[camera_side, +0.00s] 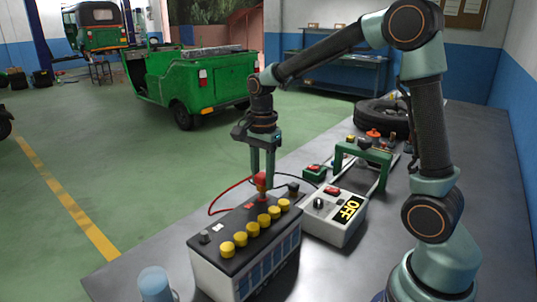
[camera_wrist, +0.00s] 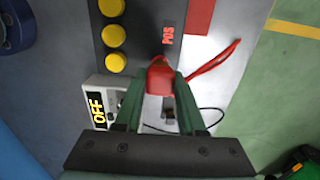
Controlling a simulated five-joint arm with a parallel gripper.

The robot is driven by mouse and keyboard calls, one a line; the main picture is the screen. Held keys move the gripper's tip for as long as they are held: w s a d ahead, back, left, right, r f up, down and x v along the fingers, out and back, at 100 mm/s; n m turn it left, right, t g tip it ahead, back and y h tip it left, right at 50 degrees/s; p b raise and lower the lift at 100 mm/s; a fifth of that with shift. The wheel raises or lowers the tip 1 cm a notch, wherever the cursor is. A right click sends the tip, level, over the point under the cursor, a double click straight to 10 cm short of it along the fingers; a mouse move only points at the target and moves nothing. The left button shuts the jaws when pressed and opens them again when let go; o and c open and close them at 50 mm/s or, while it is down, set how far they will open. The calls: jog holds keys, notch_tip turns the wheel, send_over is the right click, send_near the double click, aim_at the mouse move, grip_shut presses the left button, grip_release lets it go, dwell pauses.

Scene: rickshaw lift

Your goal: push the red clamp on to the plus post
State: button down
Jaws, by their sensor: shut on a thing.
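The red clamp (camera_side: 261,179), with its red cable, is at the far end of the battery (camera_side: 262,236). My gripper (camera_side: 262,172) is shut on it from above, and the two green fingers stand on either side of it. In the wrist view the red clamp (camera_wrist: 160,78) sits between the fingertips, beside the red POS label (camera_wrist: 168,35) on the battery top. The plus post is hidden by the clamp and fingers in the wrist view. I cannot tell whether the clamp is around the post or just above it.
Yellow caps (camera_side: 252,228) line the battery top, and a grey post (camera_side: 204,237) stands at its near end. A charger (camera_side: 335,215) reading OFF stands to the right. A dark clamp (camera_side: 293,187) lies close by. A green frame (camera_side: 362,150) and tyre (camera_side: 383,115) are behind.

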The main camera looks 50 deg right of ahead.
jog(key=shift+f, duration=1.1)
dwell(0.6)
jog(key=shift+c, duration=0.9)
grip_release()
jog(key=shift+r, duration=3.55)
jog(key=s+a+r+n+t, duration=0.1)
jog(key=s+a+n+t, duration=0.1)
jog(key=s+n, duration=0.3)
jog(key=s+a+r+n+t, duration=0.1)
jog(key=s+n, duration=0.5)
jog(key=n, duration=0.7)
jog(key=a+t, duration=0.1)
jog(key=t, duration=0.1)
jog(key=shift+r+t, duration=0.2)
jog(key=shift+t, duration=0.1)
